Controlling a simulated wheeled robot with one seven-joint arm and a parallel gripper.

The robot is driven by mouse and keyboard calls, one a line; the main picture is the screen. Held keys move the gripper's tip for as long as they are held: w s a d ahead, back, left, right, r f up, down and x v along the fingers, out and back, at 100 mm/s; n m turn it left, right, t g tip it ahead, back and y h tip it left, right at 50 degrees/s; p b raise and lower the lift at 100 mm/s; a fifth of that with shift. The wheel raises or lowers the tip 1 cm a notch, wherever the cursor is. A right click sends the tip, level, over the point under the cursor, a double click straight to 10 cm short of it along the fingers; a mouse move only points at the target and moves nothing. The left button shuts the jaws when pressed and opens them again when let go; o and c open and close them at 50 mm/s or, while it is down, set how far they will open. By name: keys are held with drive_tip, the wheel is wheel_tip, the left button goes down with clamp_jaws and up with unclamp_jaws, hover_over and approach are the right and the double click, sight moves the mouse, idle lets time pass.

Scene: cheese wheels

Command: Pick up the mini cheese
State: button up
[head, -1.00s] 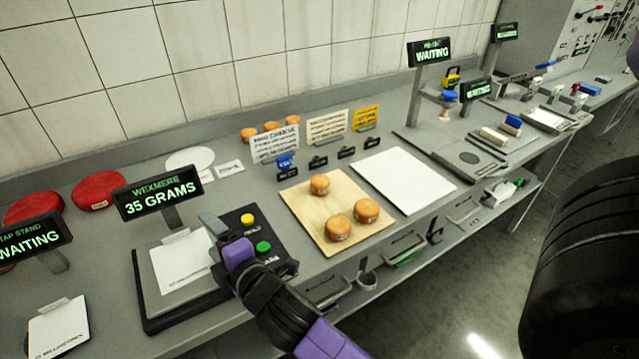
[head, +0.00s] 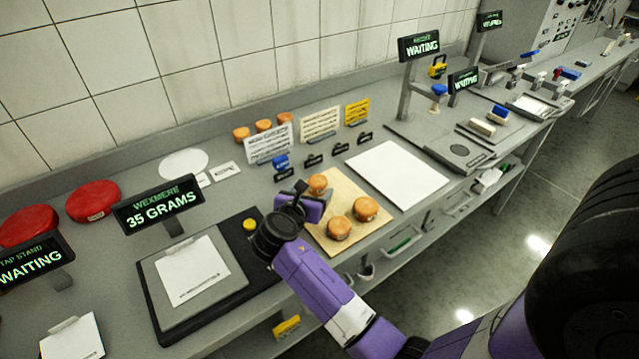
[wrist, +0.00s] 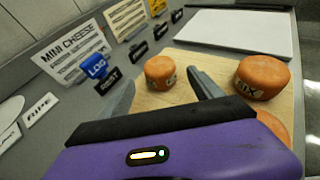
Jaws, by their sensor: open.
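Three small orange mini cheeses stand on a wooden board (head: 346,239). The back one (head: 317,183) is close to my gripper (head: 308,197), which is at the board's left edge. In the wrist view, this cheese (wrist: 160,71) shows between the two open fingers of my gripper (wrist: 161,80), just beyond their tips. I cannot tell whether either finger touches it. The right cheese (head: 366,208) also shows in the wrist view (wrist: 262,76), right of the right finger. The front cheese (head: 339,228) is partly hidden there by my purple gripper body (wrist: 170,150).
A "MINI CHEESE" sign card (wrist: 72,55) and a blue "LOG" block (wrist: 94,66) stand behind the board. More orange cheeses (head: 263,126) sit near the wall. A scale (head: 190,270) reading 35 grams is at left. A white sheet (head: 398,174) lies clear at right.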

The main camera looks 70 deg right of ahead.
sight(315, 189)
drive_tip(key=x, duration=0.5)
drive_tip(key=shift+d+f+p, duration=0.25)
drive_tip(key=shift+f+p, duration=0.1)
drive_tip(key=c, duration=1.5)
